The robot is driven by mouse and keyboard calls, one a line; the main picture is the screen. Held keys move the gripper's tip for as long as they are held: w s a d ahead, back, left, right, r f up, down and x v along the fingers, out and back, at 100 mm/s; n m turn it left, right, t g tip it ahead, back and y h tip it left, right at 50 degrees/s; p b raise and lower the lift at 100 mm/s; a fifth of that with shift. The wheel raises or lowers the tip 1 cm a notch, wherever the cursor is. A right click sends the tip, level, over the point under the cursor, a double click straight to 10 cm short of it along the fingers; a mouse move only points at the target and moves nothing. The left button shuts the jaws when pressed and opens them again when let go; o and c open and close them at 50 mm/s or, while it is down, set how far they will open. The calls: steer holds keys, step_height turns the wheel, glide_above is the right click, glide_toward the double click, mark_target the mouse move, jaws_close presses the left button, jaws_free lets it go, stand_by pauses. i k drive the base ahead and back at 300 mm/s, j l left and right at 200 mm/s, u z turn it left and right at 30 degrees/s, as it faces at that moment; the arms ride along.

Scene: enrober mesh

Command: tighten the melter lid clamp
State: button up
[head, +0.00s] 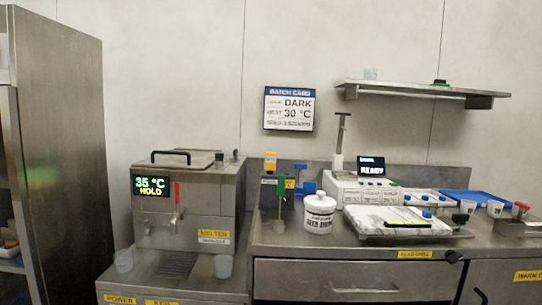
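The melter (187,229) is a steel box unit left of centre, with a yellow MELTER label. Its display (152,186) reads 35 °C HOLD. The lid (185,160) lies on top and looks closed, with a black bar handle (171,153). A small dark fitting (219,156) sits at the lid's right edge; it may be the clamp, but it is too small to tell or to show whether it is tight. A tap with a red lever (178,195) is on the melter's front. My gripper is not in view.
A steel cabinet (62,150) rises at the left. The right counter (300,241) holds a white tub (319,213), a machine reading READY (371,167) and a covered tray (387,218). A shelf (425,90) hangs above.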

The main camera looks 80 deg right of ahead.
mark_target(235, 156)
steer(key=z, duration=1.95)
